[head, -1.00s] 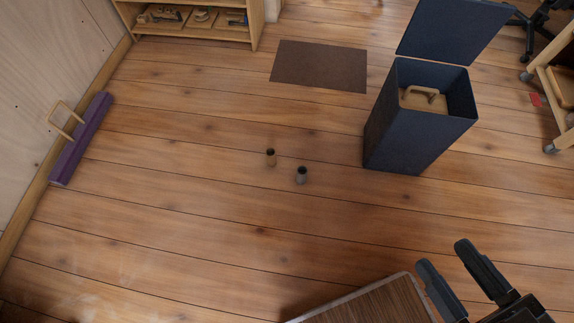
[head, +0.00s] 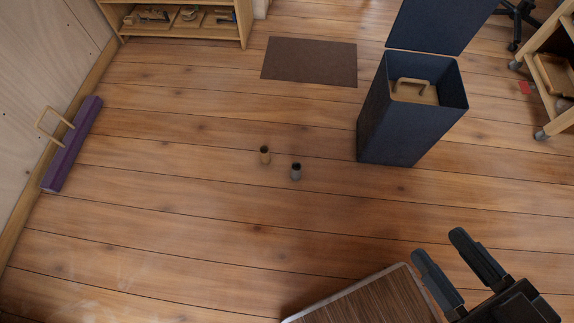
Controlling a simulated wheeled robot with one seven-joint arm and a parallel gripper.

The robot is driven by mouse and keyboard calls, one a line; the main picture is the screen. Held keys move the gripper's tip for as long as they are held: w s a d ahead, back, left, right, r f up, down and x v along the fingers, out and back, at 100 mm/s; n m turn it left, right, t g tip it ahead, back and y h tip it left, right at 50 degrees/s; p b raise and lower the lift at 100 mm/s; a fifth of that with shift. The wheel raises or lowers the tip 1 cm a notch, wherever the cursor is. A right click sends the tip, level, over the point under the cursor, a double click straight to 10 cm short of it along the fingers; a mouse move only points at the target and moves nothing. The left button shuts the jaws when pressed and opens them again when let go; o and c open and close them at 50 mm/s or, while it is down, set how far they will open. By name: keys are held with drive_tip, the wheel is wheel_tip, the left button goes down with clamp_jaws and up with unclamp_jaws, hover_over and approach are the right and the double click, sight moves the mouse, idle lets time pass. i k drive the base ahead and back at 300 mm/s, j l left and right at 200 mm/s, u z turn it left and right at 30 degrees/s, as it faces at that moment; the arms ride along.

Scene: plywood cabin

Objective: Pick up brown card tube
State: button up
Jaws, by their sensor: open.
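A dark blue bin (head: 405,125) with its lid up stands right of the tubes. A brown mat (head: 310,61) lies behind them. A wood-topped surface (head: 370,303) is in front. A purple bar with a handle (head: 72,146) lies along the left wall. Floor around the tubes is clear.

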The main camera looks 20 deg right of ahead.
sight(264, 152)
drive_tip(key=i+l+u, duration=0.1)
drive_tip(key=i+u, duration=0.25)
drive_tip(key=i, duration=0.2)
drive_tip(key=i+l+u, duration=0.35)
drive_tip(key=i, duration=0.2)
drive_tip(key=i+l, duration=0.2)
drive_tip(key=i, duration=0.2)
